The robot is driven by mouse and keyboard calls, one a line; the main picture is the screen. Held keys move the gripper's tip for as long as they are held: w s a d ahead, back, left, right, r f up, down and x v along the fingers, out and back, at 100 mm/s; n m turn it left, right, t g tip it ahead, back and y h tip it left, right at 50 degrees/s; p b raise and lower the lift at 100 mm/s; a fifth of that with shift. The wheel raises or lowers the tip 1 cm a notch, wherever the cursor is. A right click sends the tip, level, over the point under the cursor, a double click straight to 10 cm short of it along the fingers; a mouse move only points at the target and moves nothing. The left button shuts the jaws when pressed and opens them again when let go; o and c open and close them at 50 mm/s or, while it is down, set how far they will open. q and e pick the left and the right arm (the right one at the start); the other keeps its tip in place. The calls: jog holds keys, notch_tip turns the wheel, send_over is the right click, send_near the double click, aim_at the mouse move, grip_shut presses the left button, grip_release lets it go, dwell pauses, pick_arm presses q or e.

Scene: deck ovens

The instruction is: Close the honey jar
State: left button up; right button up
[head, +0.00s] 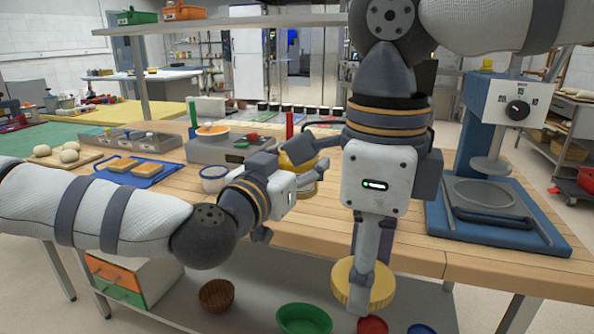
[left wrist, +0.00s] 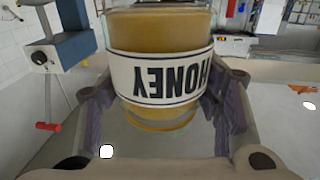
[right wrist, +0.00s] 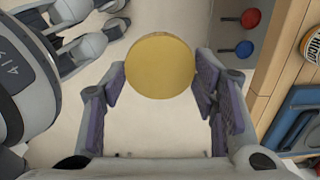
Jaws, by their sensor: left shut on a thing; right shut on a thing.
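The honey jar, filled with amber honey and wearing a white HONEY label, shows large in the left wrist view (left wrist: 158,38). My left gripper (left wrist: 160,100) is shut on its sides. In the head view the jar (head: 305,189) is mostly hidden behind my left gripper (head: 300,168), over the worktable. The round gold lid (head: 352,285) is held by my right gripper (head: 364,284), which points down in front of the table edge. The right wrist view shows the lid (right wrist: 160,63) face-on between the fingers. Lid and jar are apart, the lid lower and to the right.
A blue press (head: 500,215) stands on the right of the wooden worktable (head: 325,235). A white bowl (head: 214,180) and a blue tray of bread (head: 155,178) sit to the left.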

pick_arm(q)
jog(key=shift+s+a+r, duration=0.15)
jog(key=shift+s+r, duration=0.15)
pick_arm(e)
jog(key=shift+s+a, duration=0.1)
jog(key=shift+s, duration=0.3)
pick_arm(q)
jog(key=shift+w, duration=0.2)
pick_arm(e)
jog(key=shift+w, duration=0.15)
pick_arm(q)
jog(key=shift+f, duration=0.1)
pick_arm(e)
jog(key=shift+f, duration=0.1)
